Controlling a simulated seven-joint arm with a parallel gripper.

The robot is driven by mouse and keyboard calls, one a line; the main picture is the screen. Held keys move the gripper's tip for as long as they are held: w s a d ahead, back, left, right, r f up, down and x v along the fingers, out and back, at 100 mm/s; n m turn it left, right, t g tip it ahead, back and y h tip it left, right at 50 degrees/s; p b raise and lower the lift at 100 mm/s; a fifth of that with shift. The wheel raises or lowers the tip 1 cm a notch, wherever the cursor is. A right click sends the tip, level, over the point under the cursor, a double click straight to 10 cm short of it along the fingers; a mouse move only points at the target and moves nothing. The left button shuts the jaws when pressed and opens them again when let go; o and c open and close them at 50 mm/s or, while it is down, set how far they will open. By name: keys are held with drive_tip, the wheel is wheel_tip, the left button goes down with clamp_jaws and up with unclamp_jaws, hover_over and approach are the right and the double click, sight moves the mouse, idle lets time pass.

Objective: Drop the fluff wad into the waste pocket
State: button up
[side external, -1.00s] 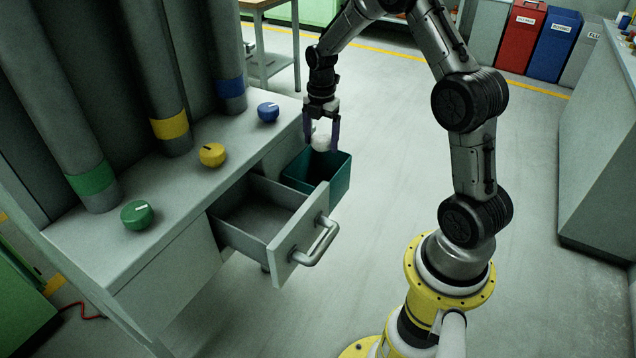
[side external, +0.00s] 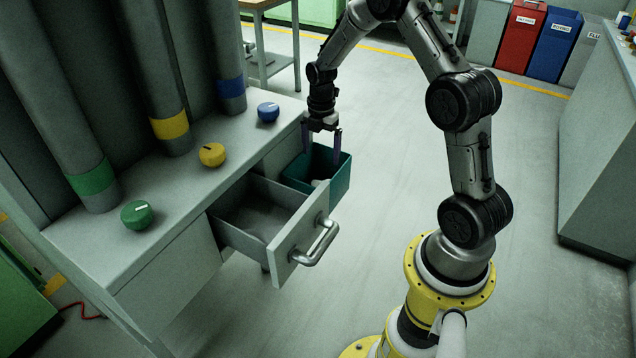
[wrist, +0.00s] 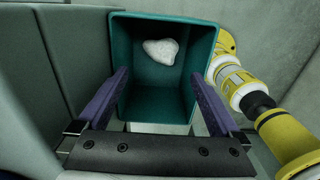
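The fluff wad (wrist: 161,51) is a small white lump lying inside the teal waste pocket (wrist: 207,30), seen in the wrist view. In the side external view the wad (side external: 317,182) shows only partly, low inside the pocket (side external: 335,182). The pocket is an open-topped box on the side of the cabinet. My gripper (side external: 322,160) is above the pocket's opening, pointing down. In the wrist view its two purple fingers (wrist: 159,85) are wide apart with nothing between them, and the wad lies apart from them.
A grey drawer (side external: 290,238) with a bar handle stands pulled out beside the pocket. The cabinet top (side external: 190,180) carries a green knob (side external: 137,214), a yellow knob (side external: 212,154) and a blue knob (side external: 268,112). The floor to the right is clear.

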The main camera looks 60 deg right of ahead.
drive_tip(key=shift+r, duration=0.1)
wheel_tip(320, 180, up, 14)
idle(0.5)
